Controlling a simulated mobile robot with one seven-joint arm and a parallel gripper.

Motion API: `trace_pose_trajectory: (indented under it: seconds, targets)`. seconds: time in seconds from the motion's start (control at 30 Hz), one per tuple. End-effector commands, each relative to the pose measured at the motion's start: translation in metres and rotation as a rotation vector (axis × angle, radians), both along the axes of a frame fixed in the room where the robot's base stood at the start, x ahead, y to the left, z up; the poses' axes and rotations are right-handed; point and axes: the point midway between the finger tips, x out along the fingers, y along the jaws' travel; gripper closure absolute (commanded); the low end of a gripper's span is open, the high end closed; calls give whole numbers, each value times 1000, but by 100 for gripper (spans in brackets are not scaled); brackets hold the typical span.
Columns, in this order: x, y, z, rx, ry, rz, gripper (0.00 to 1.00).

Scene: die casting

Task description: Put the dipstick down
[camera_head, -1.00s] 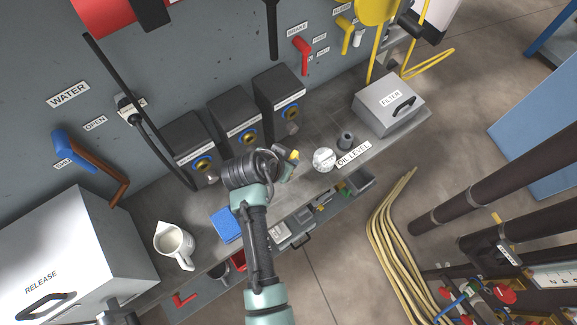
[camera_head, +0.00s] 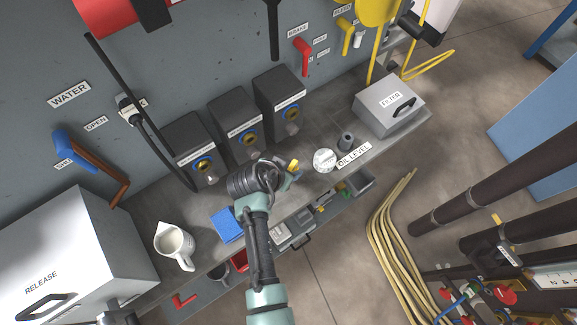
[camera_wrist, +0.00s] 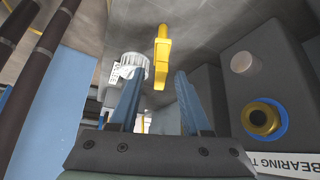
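The dipstick shows as a yellow handle (camera_wrist: 162,52) beyond the fingertips in the wrist view. It also shows as a small yellow piece (camera_head: 293,165) over the grey shelf (camera_head: 312,137) in the head view. My gripper (camera_wrist: 158,78) has its two blue fingers spread, with a clear gap between them. The handle lies in line with that gap, and I see neither finger closed on it. In the head view my gripper (camera_head: 287,177) is over the shelf, just below the yellow piece. The dipstick's rod is not clearly visible, and I cannot tell exactly what it rests on.
A white cap (camera_head: 324,160) and a dark cylinder (camera_head: 346,141) stand near the OIL LEVEL label (camera_head: 354,155). Dark bearing boxes (camera_head: 279,100) line the wall. The filter box (camera_head: 388,104), blue block (camera_head: 227,225) and white jug (camera_head: 174,243) are also on the shelf.

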Motion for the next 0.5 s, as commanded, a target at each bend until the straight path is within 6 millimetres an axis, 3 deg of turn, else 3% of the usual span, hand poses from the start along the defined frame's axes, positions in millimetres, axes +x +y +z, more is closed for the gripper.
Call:
trace_pose_trajectory:
  seconds: [0.27, 0.5]
  targets:
    - [0, 0, 2, 0, 0, 0, 53]
    - [-9, 6, 19, 0, -1, 1, 53]
